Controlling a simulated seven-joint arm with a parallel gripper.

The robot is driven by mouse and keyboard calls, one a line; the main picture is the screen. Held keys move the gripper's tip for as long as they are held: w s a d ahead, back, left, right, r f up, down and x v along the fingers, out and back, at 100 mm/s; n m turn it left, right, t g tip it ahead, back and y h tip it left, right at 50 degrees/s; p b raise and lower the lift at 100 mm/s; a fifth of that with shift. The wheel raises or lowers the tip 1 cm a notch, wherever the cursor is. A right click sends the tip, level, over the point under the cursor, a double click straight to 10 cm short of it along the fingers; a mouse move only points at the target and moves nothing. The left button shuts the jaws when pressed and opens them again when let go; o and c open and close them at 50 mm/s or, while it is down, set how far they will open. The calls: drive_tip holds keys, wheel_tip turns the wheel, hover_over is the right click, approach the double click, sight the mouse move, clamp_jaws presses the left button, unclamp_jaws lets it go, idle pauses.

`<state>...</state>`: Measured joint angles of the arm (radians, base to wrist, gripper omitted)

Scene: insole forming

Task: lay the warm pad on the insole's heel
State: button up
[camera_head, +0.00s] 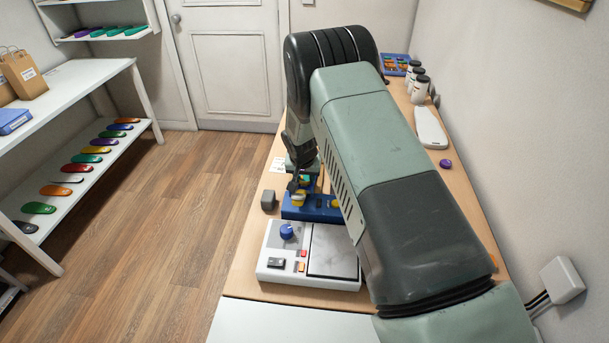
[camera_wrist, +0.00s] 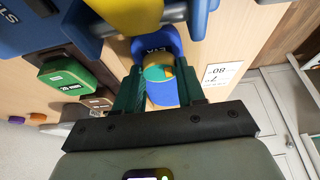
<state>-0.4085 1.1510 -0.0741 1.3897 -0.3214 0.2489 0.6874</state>
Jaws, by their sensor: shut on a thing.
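My gripper (camera_wrist: 160,78) is shut on a small piece with a multicoloured orange, teal and yellow face (camera_wrist: 158,73). Blue shows around the piece, and I cannot tell whether this blue belongs to it. A blue part marked EVA (camera_wrist: 152,43) lies just beyond the fingertips. A yellow rounded form (camera_wrist: 135,12) stands at the top of the wrist view, with blue fixture parts beside it. In the head view the yellow form (camera_head: 299,199) sits at the blue fixture (camera_head: 322,211), close to my gripper (camera_head: 297,184). I cannot make out the insole's heel.
A white control box (camera_head: 271,267) with a blue knob stands in front of the fixture. A green block marked 20 mm (camera_wrist: 65,77) is at the left of the wrist view. White jars (camera_head: 419,88) stand at the back right. My arm hides much of the bench.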

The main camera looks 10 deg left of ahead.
drive_tip(key=o, duration=1.5)
drive_tip(key=shift+r, duration=4)
